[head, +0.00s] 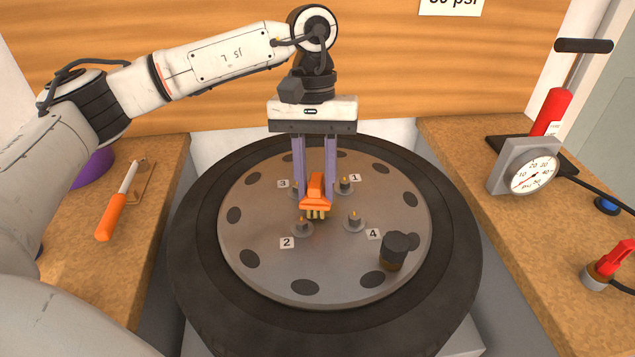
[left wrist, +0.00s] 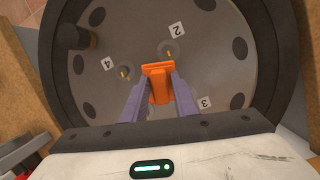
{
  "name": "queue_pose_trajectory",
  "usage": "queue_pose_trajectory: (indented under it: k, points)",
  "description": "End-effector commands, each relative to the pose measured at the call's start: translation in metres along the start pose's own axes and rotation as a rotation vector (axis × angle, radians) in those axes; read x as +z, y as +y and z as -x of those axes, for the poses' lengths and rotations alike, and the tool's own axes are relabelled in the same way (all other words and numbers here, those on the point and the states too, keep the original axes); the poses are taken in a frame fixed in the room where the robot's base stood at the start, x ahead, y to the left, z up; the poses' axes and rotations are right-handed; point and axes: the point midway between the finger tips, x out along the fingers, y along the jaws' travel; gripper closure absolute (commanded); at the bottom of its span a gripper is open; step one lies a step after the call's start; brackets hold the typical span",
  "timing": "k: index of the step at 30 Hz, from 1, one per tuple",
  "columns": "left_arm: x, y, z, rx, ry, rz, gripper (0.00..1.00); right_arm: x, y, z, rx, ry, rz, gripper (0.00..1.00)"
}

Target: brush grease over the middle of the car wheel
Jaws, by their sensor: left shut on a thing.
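The car wheel (head: 270,264) lies flat, a grey disc with dark holes inside a black tyre; it also shows in the left wrist view (left wrist: 213,39). Several short studs with number cards 1 to 4 stand around its middle. My left gripper (head: 315,190) points down over the middle, its purple fingers shut on an orange brush (head: 316,190) with pale bristles. The brush (left wrist: 157,72) also shows in the left wrist view. The bristles point down close to the disc between the studs; I cannot tell whether they touch. The right gripper is out of view.
A dark jar (head: 394,252) stands on the disc near card 4. On the left bench lie an orange-handled tool (head: 113,215) and a purple bowl (head: 95,168). On the right bench stand a pressure gauge (head: 525,168), a red-bodied pump (head: 552,110) and a red-topped fitting (head: 607,266).

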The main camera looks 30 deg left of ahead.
Motion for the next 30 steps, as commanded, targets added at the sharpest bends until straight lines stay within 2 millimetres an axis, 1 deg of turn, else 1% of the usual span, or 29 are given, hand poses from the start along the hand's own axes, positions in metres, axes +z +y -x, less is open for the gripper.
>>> queue_pose_trajectory:
  k: [6,11,16,24,30]
  points:
    - [-0.004,0.015,0.000,0.001,0.000,-0.001,0.92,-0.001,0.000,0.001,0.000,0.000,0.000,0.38]
    - [-0.006,0.019,-0.001,0.001,0.001,0.000,0.92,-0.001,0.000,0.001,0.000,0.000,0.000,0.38]
    - [-0.005,0.014,-0.002,0.001,0.001,0.001,0.92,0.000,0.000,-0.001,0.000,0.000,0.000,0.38]
    - [0.000,-0.003,-0.003,0.000,0.000,0.001,0.92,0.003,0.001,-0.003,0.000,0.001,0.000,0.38]
    - [0.000,-0.002,-0.003,-0.001,-0.001,0.000,0.92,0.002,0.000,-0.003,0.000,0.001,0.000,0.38]
